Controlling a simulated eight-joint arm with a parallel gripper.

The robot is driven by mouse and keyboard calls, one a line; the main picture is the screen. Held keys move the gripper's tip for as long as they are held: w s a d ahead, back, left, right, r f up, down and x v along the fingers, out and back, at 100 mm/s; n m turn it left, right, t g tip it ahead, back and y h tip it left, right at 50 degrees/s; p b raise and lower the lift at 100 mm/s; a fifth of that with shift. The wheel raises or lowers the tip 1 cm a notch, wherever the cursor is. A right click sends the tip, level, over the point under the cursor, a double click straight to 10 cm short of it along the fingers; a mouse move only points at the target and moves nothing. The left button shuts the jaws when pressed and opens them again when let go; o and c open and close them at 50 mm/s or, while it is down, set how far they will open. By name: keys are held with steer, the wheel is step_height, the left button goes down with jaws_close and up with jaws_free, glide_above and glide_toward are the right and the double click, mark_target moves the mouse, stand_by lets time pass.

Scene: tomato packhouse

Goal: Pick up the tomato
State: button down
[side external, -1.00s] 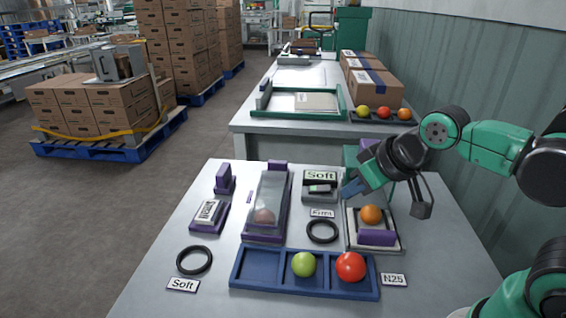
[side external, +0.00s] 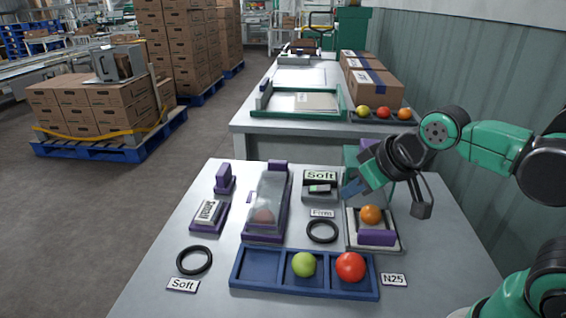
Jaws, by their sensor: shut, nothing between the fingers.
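A red tomato (side external: 350,267) and a green tomato (side external: 304,264) sit in compartments of the blue tray (side external: 262,285) at the front of the table. An orange tomato (side external: 371,214) sits on a light square holder (side external: 392,248) with a purple block (side external: 377,237). A reddish tomato (side external: 263,217) shows under the clear cover of a purple-based box (side external: 263,238). My gripper (side external: 386,193) is above and just behind the orange tomato. It is shut and empty. Its fingertips are partly hidden by its own body, and I cannot tell whether it touches anything.
Two black rings, a "Soft" display (side external: 320,185), a "Small" scale-like block (side external: 209,213) and label cards, one reading N25 (side external: 394,280), lie on the grey table. A second table behind holds cartons and a dark tray of tomatoes (side external: 383,114).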

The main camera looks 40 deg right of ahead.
steer(key=shift+c, duration=0.5)
jaws_free()
steer(key=g, duration=0.7)
glide_above(373, 208)
steer(key=shift+m, duration=0.3)
steer(key=f, duration=0.4)
steer(key=shift+w+a+f, duration=0.1)
steer(key=shift+a+f, duration=0.1)
steer(key=shift+f, duration=0.15)
steer(key=shift+d+f, duration=0.25)
steer(key=shift+f, duration=2.75)
